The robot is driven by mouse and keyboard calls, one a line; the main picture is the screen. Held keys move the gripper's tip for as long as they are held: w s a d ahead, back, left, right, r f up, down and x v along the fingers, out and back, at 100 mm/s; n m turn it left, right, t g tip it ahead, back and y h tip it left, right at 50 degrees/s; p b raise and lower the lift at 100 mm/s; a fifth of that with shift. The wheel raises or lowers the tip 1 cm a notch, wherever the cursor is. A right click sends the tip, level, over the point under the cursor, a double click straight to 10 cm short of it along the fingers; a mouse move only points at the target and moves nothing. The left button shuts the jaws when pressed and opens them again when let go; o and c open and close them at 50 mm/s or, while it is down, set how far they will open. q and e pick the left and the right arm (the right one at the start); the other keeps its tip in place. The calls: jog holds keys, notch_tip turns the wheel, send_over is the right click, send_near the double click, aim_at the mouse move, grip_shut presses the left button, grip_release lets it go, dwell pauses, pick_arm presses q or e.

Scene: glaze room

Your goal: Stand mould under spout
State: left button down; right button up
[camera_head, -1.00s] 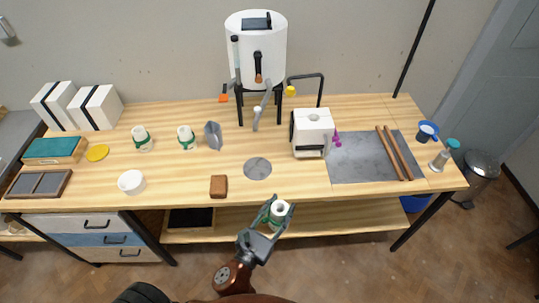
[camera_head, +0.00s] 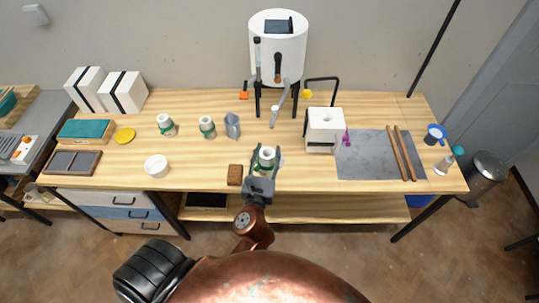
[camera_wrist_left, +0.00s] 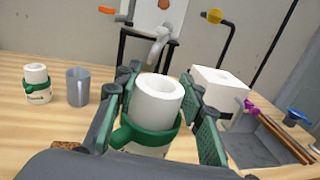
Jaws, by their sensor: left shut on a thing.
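The mould (camera_head: 266,158) is a white cylinder with a hole in its top and a green band around it. My left gripper (camera_head: 265,154) is shut on it, a finger on each side, and holds it upright near the table's front edge. It also shows in the wrist view (camera_wrist_left: 158,100) between the fingers. I cannot tell if its base touches the table. The white tank (camera_head: 278,45) stands at the back on black legs; its grey spout (camera_head: 275,113) hangs behind the mould, also seen in the wrist view (camera_wrist_left: 158,48). My right gripper is out of view.
A brown block (camera_head: 235,175) lies just left. Two similar banded moulds (camera_head: 207,127) and a grey jug (camera_head: 232,125) stand left; a white box (camera_head: 324,130) stands right. Bare wood lies between mould and spout.

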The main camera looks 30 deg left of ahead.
pick_arm(q)
jog(key=w+a+f+b, duration=0.6)
jog(key=w+f+b, duration=0.1)
jog(key=w+f, duration=0.5)
jog(key=shift+w+f, duration=0.3)
jog(key=shift+f, duration=0.1)
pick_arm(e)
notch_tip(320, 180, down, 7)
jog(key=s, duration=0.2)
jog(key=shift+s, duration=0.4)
pick_arm(q)
jog(key=shift+a, duration=0.1)
jog(key=shift+f, duration=0.1)
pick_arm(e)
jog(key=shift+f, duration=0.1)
pick_arm(q)
jog(key=c, duration=1.7)
grip_release()
jog(key=shift+f, duration=0.2)
jog(key=shift+c, duration=0.2)
jog(key=o, duration=0.5)
jog(key=shift+r, duration=0.1)
